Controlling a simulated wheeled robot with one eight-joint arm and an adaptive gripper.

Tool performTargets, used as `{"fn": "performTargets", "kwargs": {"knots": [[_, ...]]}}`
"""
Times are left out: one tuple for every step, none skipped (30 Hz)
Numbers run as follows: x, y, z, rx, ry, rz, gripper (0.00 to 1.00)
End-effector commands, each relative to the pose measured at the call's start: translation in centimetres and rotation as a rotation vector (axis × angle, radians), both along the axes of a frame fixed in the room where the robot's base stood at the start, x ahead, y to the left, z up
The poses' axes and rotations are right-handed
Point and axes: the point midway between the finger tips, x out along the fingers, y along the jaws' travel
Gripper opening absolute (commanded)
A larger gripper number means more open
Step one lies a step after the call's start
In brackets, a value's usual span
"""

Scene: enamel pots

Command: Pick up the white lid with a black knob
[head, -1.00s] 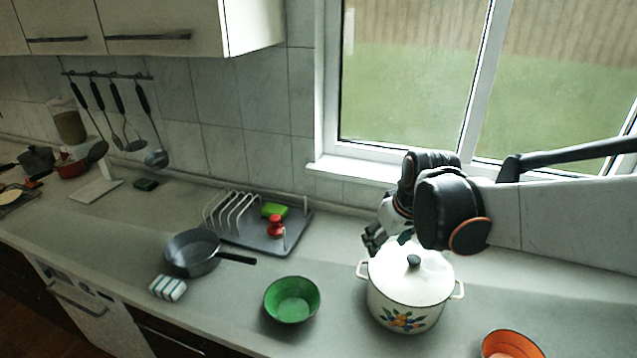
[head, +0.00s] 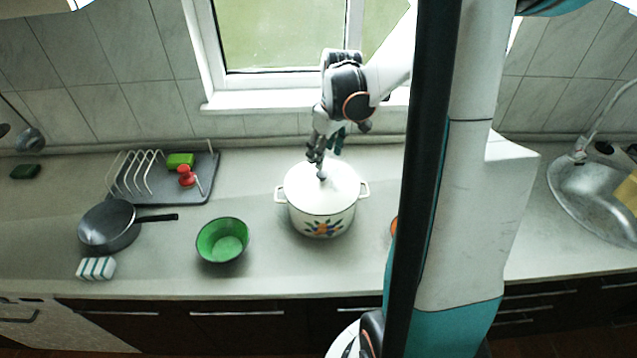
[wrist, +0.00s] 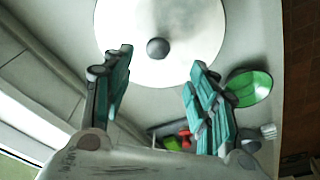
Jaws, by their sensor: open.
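The white lid (head: 340,185) sits on a white enamel pot (head: 321,222) with a painted fruit pattern and two side handles. Its dark knob (head: 321,174) is at the centre of the lid. In the wrist view the lid (wrist: 190,62) fills the top middle, with the round knob (wrist: 157,48) beyond the fingertips. My gripper (head: 322,158) is above the back part of the lid, near the knob. In the wrist view my gripper (wrist: 160,58) is open, its teal-padded fingers apart with nothing between them. The knob appears apart from both fingers.
A green bowl (head: 222,240) stands left of the pot. Further left are a dark pan (head: 108,232), a striped sponge (head: 96,268) and a dish rack (head: 160,190) holding green and red items. An orange bowl (head: 393,226) is mostly hidden by my arm. A window sill is behind.

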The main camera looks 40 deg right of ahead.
Motion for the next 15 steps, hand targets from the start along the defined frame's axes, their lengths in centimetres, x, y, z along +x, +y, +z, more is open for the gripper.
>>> {"fn": "performTargets", "kwargs": {"knots": [[0.2, 0.0, -1.1, 0.0, 0.0, 0.001, 0.53], [0.3, 0.0, -1.6, 0.0, 0.0, 0.001, 0.53], [0.3, 0.0, -2.1, 0.0, 0.0, 0.0, 0.53], [0.4, 0.1, -2.4, 0.0, 0.0, 0.0, 0.53], [0.4, 0.1, -2.7, 0.0, 0.0, 0.0, 0.53], [0.5, 0.1, -3.0, 0.0, 0.0, 0.0, 0.53], [0.5, 0.1, -3.2, 0.0, 0.0, 0.0, 0.53], [0.5, 0.1, -3.3, 0.0, 0.0, 0.0, 0.53], [0.5, 0.1, -3.5, 0.0, 0.0, 0.0, 0.53], [0.5, 0.1, -3.6, 0.0, 0.0, 0.0, 0.53], [0.5, 0.1, -3.9, 0.0, 0.0, 0.0, 0.53], [0.6, 0.0, -4.3, 0.0, 0.0, -0.001, 0.53], [0.7, 0.0, -4.7, 0.0, 0.0, -0.001, 0.53], [0.7, -0.1, -5.1, 0.0, 0.0, -0.001, 0.53], [0.7, -0.2, -5.8, -0.001, -0.001, -0.001, 0.53]]}}
